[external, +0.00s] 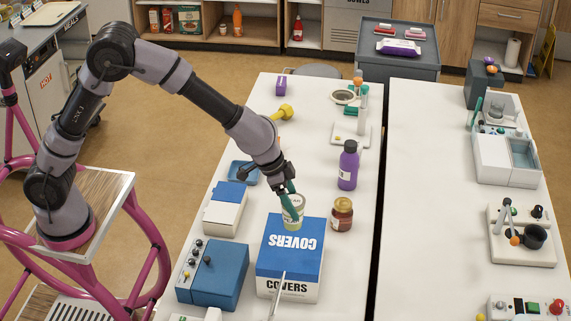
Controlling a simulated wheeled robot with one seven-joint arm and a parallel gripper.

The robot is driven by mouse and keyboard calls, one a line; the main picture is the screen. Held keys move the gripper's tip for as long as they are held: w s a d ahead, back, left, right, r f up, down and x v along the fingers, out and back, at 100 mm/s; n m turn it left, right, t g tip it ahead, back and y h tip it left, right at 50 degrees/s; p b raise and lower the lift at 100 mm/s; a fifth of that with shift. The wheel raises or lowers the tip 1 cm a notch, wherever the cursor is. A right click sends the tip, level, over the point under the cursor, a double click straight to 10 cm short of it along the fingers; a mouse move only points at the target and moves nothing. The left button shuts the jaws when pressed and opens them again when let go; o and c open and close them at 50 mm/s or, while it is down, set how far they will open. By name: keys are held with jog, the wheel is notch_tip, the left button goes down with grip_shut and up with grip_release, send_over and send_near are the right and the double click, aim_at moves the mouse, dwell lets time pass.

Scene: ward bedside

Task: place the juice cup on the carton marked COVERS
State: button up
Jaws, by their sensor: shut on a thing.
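The juice cup (291,215) is a small pale cup with a green label. My gripper (290,197) has teal fingers and is shut on it from above, holding it upright. The carton marked COVERS (283,258) has a blue top and a white front, with the word on both. The cup overlaps the back edge of the carton's top in the external view. I cannot tell whether it touches the carton or is held above or behind it.
A brown jar (341,215) stands close to the right of the cup, with a purple bottle (348,165) behind it. A blue box with knobs (213,273) and a white box with a blue lid (225,207) stand left of the carton. A second table (425,190) lies to the right.

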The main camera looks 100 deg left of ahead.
jog(key=shift+f, duration=3.2)
jog(key=shift+f, duration=0.1)
jog(key=o, duration=1.4)
jog(key=shift+s+r, duration=0.1)
jog(key=shift+r, duration=0.4)
jog(key=s+d+r+m, duration=0.1)
jog(key=s+d+r, duration=0.1)
jog(key=s+r, duration=0.5)
jog(key=s+d+r, duration=0.2)
jog(key=r, duration=0.8)
jog(key=s+d+r+m+t, duration=0.1)
jog(key=s+d+r, duration=0.1)
jog(key=s, duration=0.7)
jog(key=s+d+r+m+t+y, duration=0.1)
jog(key=s+r, duration=0.4)
jog(key=s, duration=0.5)
jog(key=s+d+r+m, duration=0.2)
jog(key=s+r+m, duration=0.1)
jog(key=s, duration=0.7)
jog(key=shift+d+r+t, duration=0.35)
jog(key=shift+r+t, duration=0.05)
jog(key=shift+r, duration=0.15)
